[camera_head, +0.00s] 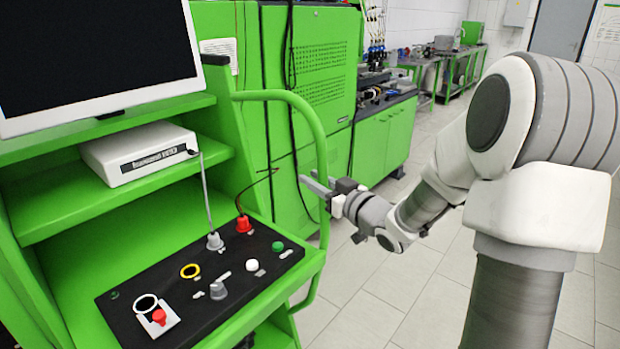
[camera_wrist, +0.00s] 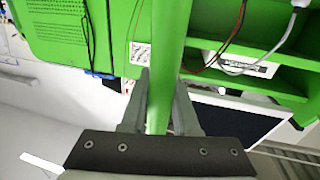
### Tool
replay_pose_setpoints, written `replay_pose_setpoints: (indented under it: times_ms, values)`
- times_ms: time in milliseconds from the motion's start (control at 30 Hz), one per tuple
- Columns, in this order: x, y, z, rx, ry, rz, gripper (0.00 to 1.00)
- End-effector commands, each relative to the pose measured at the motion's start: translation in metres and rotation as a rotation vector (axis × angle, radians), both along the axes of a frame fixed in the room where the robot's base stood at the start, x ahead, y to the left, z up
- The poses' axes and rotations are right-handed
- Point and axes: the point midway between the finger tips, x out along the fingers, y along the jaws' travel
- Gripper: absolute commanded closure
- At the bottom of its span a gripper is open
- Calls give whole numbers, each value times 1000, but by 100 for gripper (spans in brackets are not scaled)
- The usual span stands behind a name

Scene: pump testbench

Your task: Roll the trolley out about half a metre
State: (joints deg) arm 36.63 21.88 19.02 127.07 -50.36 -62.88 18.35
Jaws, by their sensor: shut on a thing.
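The green trolley (camera_head: 120,200) stands at the left in the head view, with shelves, a monitor and a black control panel. Its green tube handle (camera_head: 318,130) curves down along its right side. My gripper (camera_head: 318,187) reaches in from the right and is shut on this handle at about mid-height. In the wrist view the green handle (camera_wrist: 162,70) runs between the two grey fingers of my gripper (camera_wrist: 159,105), which lie on both sides of it.
A monitor (camera_head: 95,50) and a white box (camera_head: 138,152) sit on the trolley. The black panel (camera_head: 200,290) carries knobs and buttons. A green cabinet (camera_head: 320,60) stands behind it, with workbenches (camera_head: 385,140) farther back. The tiled floor (camera_head: 400,285) at the right is clear.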

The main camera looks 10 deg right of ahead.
Motion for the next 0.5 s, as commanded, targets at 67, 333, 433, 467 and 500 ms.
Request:
replay_pose_setpoints:
  times_ms: [67, 333, 433, 467, 500]
  values:
    - [-3, -3, -3, 0, 7, -3, 100]
    - [-9, -7, -2, 0, 5, -2, 100]
    - [-10, -8, -2, 0, 5, -2, 100]
    - [-10, -8, -2, 0, 4, -1, 100]
    - [-10, -8, -2, -1, 4, -1, 100]
